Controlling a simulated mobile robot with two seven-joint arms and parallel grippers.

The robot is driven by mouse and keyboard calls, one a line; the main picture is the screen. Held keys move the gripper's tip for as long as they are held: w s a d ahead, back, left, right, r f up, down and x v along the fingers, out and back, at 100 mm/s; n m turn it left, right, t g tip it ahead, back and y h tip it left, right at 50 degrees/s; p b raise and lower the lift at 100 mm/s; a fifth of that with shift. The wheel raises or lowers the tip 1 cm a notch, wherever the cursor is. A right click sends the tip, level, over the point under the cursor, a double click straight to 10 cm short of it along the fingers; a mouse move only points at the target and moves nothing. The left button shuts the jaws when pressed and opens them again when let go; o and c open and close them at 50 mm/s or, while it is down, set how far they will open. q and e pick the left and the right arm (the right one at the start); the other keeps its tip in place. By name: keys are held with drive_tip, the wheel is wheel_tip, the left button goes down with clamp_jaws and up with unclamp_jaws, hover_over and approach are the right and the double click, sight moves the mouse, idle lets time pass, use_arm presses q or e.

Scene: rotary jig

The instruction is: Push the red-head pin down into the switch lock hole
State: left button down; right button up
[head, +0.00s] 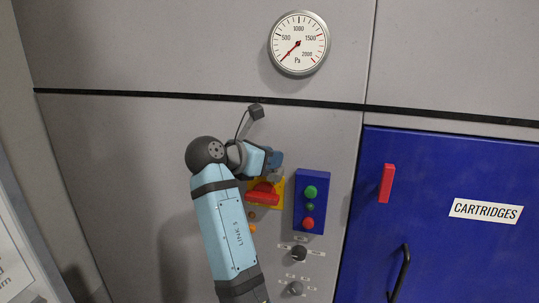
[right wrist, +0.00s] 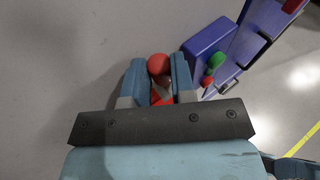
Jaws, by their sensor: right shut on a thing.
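My right gripper (head: 275,164) is at the grey panel, just above the red switch handle (head: 262,195) on its yellow plate (head: 279,186). In the right wrist view, its two blue fingers are shut on the red-head pin (right wrist: 158,64), whose round red head shows between them. A red part, probably the switch handle, shows beneath the head (right wrist: 162,97). The pin's shaft and the lock hole are hidden, so I cannot tell whether the pin is in the hole. My left gripper is not in view.
A blue button box (head: 312,203) with green and red buttons is close to the right of the switch. Dark knobs (head: 299,254) sit below it. A blue cartridges door (head: 440,250) with a black handle is further right. A round gauge (head: 299,44) is above.

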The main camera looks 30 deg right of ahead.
sight(281, 68)
drive_tip(key=o, duration=1)
wheel_tip(281, 68, up, 19)
drive_tip(key=b, duration=0.2)
drive_tip(key=shift+b, duration=0.3)
drive_tip(key=shift+r, duration=0.5)
